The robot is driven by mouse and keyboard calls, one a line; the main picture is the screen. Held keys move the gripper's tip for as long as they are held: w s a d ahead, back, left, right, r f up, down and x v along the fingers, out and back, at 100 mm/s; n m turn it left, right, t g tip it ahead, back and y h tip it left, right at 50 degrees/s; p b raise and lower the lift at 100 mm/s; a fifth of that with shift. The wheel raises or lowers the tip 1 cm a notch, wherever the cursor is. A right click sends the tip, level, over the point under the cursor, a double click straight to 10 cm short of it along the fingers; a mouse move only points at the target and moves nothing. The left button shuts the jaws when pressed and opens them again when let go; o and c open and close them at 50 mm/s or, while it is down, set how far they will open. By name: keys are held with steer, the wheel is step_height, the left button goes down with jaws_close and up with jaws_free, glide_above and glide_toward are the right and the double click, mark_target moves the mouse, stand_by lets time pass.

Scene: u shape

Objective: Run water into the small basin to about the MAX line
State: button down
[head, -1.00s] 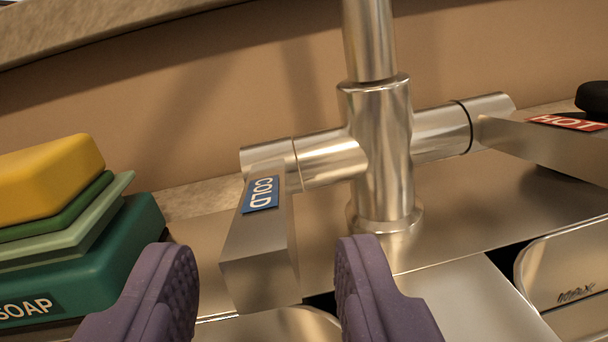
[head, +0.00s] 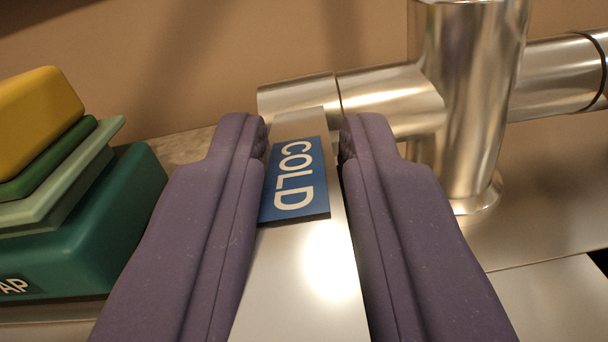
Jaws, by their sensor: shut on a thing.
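The cold tap handle (head: 300,262) is a flat silver lever with a blue COLD label (head: 296,180). My gripper (head: 305,135), with two purple fingers, is shut on this lever, one finger on each side of it. The lever joins the silver faucet body (head: 468,100) at a horizontal cylinder (head: 390,103). The spout top, the hot handle and the small basin with its MAX line are out of view. No water shows.
A green soap holder (head: 90,240) with a yellow block (head: 38,115) on top stands close at the left of my gripper. A tan wall (head: 180,60) is behind. Bare metal deck (head: 550,225) lies at the right.

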step_height(320, 180, up, 2)
steer(key=g+p, duration=0.2)
steer(key=p, duration=0.1)
steer(key=shift+w+r+p, duration=0.15)
steer(key=shift+p, duration=0.2)
steer(key=shift+w+r+g+p, duration=0.15)
steer(key=shift+r+g+p, duration=0.15)
steer(key=shift+g+p, duration=0.35)
steer(key=shift+w+g+p, duration=0.2)
steer(key=shift+g+p, duration=0.35)
steer(key=shift+p, duration=0.55)
steer(key=shift+f, duration=0.1)
steer(key=c, duration=1)
jaws_free()
steer(key=shift+c, duration=0.2)
